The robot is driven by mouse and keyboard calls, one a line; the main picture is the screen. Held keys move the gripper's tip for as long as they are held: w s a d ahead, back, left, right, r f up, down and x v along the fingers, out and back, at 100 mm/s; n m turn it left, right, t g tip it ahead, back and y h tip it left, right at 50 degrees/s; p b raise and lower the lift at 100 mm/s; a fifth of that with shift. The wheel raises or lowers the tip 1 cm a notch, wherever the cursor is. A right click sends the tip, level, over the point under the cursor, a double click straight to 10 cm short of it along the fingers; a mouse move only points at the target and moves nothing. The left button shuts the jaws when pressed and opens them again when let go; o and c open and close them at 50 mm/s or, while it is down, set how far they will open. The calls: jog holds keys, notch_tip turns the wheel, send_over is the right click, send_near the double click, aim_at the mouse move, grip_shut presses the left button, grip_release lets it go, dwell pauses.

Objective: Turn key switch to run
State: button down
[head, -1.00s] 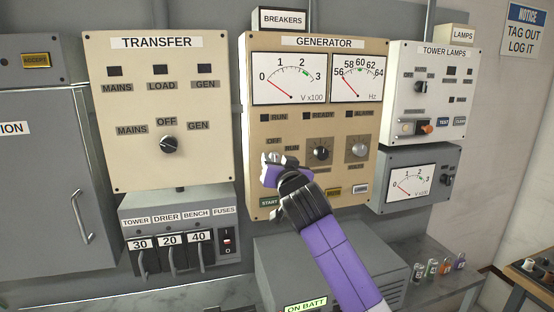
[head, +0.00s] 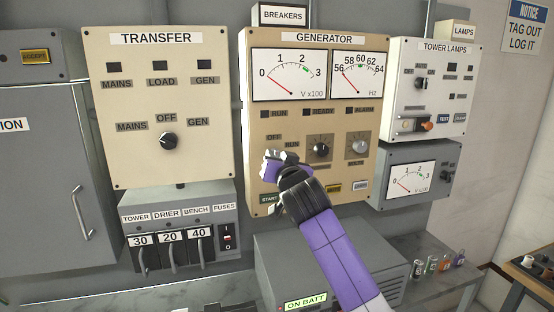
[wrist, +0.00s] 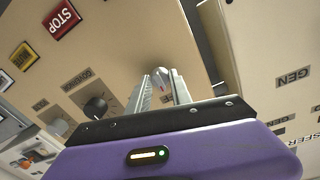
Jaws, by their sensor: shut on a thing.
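The beige generator panel (head: 259,120) is on the wall in the middle of the head view. Its OFF label (head: 274,138) and RUN label (head: 291,146) show just above my gripper (head: 273,158). My gripper reaches up to the panel's left side and covers most of the key switch there. In the wrist view, the metal key switch (wrist: 161,76) is between the tips of my two fingers, and my gripper (wrist: 161,90) is shut on it. I cannot tell the exact angle of the key.
The transfer panel (head: 110,90) is left. A grey cabinet (head: 350,240) stands below.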

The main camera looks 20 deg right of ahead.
jog(key=shift+m+g+y+b, duration=0.3)
jog(key=shift+m+b, duration=0.9)
jog(key=shift+m, duration=4.3)
jog(key=shift+d, duration=0.1)
jog(key=c, duration=1.1)
grip_release()
jog(key=shift+c, duration=0.2)
